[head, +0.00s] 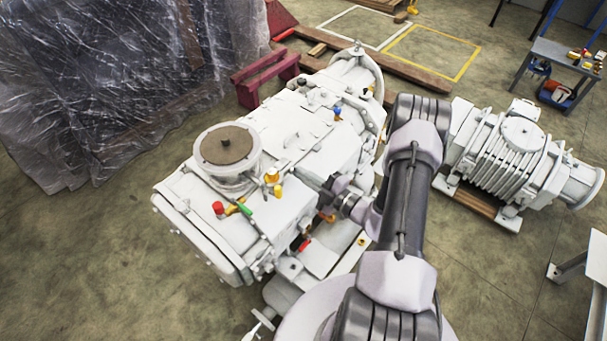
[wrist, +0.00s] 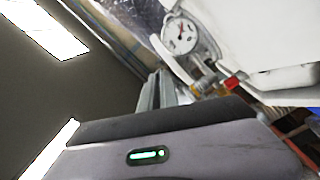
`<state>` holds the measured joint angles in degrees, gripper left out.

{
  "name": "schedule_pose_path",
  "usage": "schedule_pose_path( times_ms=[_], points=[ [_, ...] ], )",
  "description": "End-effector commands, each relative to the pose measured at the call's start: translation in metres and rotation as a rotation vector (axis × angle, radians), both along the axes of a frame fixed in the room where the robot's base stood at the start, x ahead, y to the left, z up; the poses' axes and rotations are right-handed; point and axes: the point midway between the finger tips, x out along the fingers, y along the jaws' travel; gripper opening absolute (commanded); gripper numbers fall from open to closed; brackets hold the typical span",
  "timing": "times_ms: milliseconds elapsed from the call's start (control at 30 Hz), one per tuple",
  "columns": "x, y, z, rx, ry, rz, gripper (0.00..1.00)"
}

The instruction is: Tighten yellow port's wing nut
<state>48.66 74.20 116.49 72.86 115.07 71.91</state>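The white vacuum pump (head: 300,135) stands in the middle of the head view. A yellow fitting (head: 271,176) sits on its top, and an orange-yellow fitting (head: 327,216) shows low on its near side. I cannot tell which is the yellow port, and no wing nut shows clearly. My gripper (head: 332,186) is beside the pump's right side, near the orange-yellow fitting. In the wrist view, grey fingers (wrist: 158,90) point towards the pump, with a yellowish part (wrist: 199,88) just right of them. Whether the fingers are apart or hold anything is unclear.
A round gauge (wrist: 180,34) and red part (wrist: 232,83) are close in the wrist view. The pump also carries a red cap (head: 218,207), green handle (head: 243,208) and blue cap (head: 337,114). Another machine (head: 515,150) stands right. The floor at lower left is clear.

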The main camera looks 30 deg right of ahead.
Motion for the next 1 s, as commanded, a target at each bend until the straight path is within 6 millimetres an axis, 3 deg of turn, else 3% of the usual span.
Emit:
schedule_pose_path(
  times_ms=[33,133,533,667,900,1000],
  points=[
    [0.0,0.0,-0.001,0.0,0.001,0.001,0.09],
    [0.0,0.0,0.0,0.0,0.001,0.001,0.27],
    [-0.008,-0.004,0.0,-0.001,0.001,-0.002,0.27],
    [-0.038,-0.016,0.001,0.001,0.0,-0.008,0.27],
    [-0.114,-0.043,0.0,-0.001,0.0,-0.008,0.27],
    [-0.138,-0.051,0.0,-0.001,0.0,-0.005,0.27]
  ],
)
